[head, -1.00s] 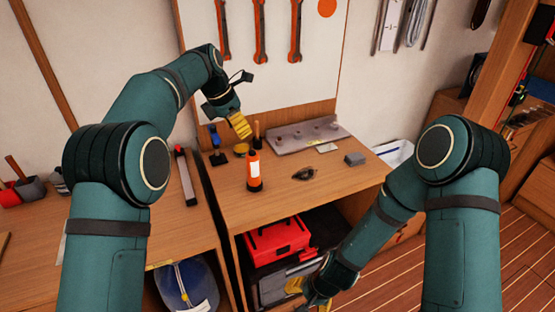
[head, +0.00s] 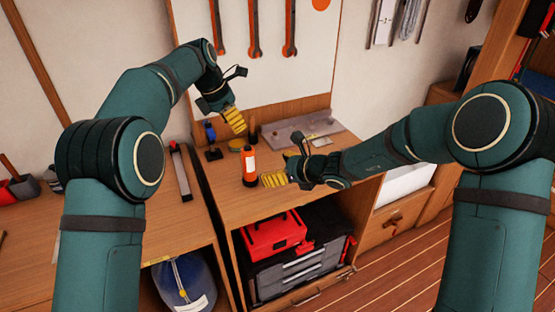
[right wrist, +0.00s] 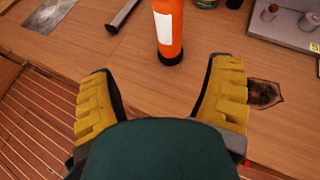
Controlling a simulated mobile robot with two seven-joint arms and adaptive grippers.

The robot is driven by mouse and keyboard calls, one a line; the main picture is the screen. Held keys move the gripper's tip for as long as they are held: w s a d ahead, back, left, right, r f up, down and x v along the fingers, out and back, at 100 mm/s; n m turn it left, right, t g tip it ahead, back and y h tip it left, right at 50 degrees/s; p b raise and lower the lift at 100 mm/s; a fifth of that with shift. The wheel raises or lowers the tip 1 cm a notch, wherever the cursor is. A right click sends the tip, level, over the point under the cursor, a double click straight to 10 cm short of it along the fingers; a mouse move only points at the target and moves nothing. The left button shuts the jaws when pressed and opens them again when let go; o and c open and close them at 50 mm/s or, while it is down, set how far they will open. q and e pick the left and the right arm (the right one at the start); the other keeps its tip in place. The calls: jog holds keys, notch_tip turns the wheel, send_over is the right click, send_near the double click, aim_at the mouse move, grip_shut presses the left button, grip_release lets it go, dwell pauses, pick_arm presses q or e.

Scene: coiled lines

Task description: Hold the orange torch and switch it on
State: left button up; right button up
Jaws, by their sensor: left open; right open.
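The orange torch (head: 249,168) stands upright on the wooden bench, with a white label on its side and a black base. In the right wrist view the torch (right wrist: 168,30) stands ahead of the fingers, its top cut off by the frame edge. My right gripper (head: 270,180) is just right of the torch, low over the bench, open and empty. Its two yellow fingers (right wrist: 163,95) are spread in the right wrist view, and the torch is beyond their tips. My left gripper (head: 235,120) is open above the bench, behind and left of the torch. The torch's switch cannot be made out.
A grey metal plate (head: 290,131) lies at the back of the bench. A blue-and-black item (head: 212,143) stands left of the torch. A red toolbox (head: 272,235) sits on the shelf below. A dark flat item (right wrist: 264,94) lies beside the right finger.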

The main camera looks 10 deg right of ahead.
aim_at(245, 157)
jog(key=shift+m+t, duration=0.4)
jog(key=shift+m, duration=0.1)
jog(key=x, duration=0.4)
jog(key=w+r+x, duration=0.1)
jog(key=x, duration=0.4)
jog(key=r+x, duration=0.1)
jog(key=x, duration=0.3)
jog(key=shift+w+a, duration=0.2)
jog(key=shift+w, duration=0.25)
grip_shut()
pick_arm(q)
jog(key=shift+o, duration=0.3)
grip_shut()
dwell(1.5)
